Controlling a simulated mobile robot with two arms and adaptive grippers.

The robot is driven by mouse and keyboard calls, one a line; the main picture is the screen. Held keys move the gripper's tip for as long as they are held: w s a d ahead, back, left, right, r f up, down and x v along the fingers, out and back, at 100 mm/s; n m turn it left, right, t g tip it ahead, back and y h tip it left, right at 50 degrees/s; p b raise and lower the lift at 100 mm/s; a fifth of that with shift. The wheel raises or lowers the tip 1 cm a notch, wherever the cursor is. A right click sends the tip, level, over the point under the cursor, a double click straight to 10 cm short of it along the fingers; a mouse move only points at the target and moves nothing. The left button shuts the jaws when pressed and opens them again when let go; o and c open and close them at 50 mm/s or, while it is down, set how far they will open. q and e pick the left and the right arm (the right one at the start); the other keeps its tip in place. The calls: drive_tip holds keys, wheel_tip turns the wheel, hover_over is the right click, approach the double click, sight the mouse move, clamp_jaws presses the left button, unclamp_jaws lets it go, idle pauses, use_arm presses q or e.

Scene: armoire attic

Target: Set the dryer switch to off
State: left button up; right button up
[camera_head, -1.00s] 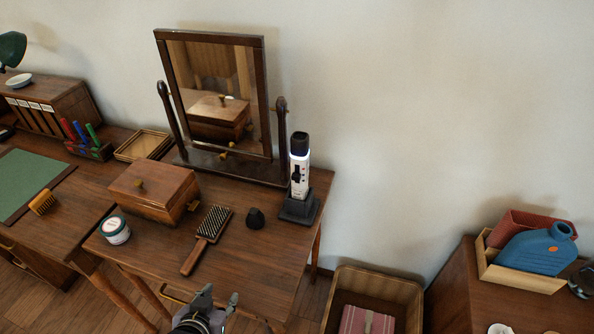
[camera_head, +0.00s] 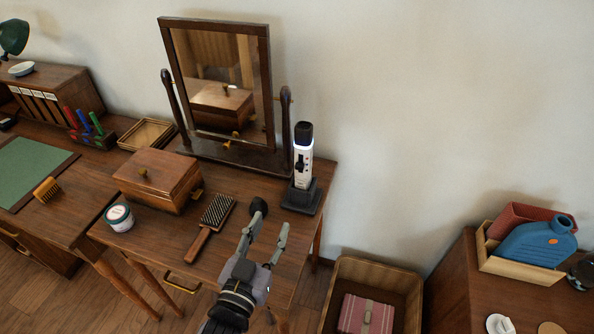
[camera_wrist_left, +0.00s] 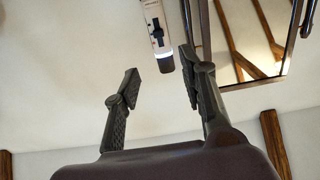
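The dryer (camera_head: 303,160) is a white upright device with a dark top, standing in a dark base (camera_head: 302,195) at the right end of the dressing table. Its dark switch (camera_head: 300,162) is on the front face. In the left wrist view the dryer (camera_wrist_left: 153,20) shows upside down with its switch (camera_wrist_left: 157,33), beyond the fingers. My left gripper (camera_head: 272,218) is open and empty, over the front right of the table, in front of and below the dryer, apart from it. My right gripper is not in view.
A hairbrush (camera_head: 210,226), a jar (camera_head: 119,217) and a wooden box (camera_head: 158,180) are on the table left of my gripper. A tilting mirror (camera_head: 222,85) stands behind. A basket (camera_head: 376,270) is on the floor at right. The wall right of the dryer is clear.

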use_arm(q)
drive_tip(key=p, duration=0.2)
approach(299, 168)
drive_tip(key=x, duration=0.8)
drive_tip(key=shift+w+r, duration=0.1)
drive_tip(key=shift+w, duration=0.1)
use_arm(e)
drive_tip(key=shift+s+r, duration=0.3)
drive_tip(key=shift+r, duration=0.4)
use_arm(q)
drive_tip(key=shift+c, duration=0.4)
clamp_jaws()
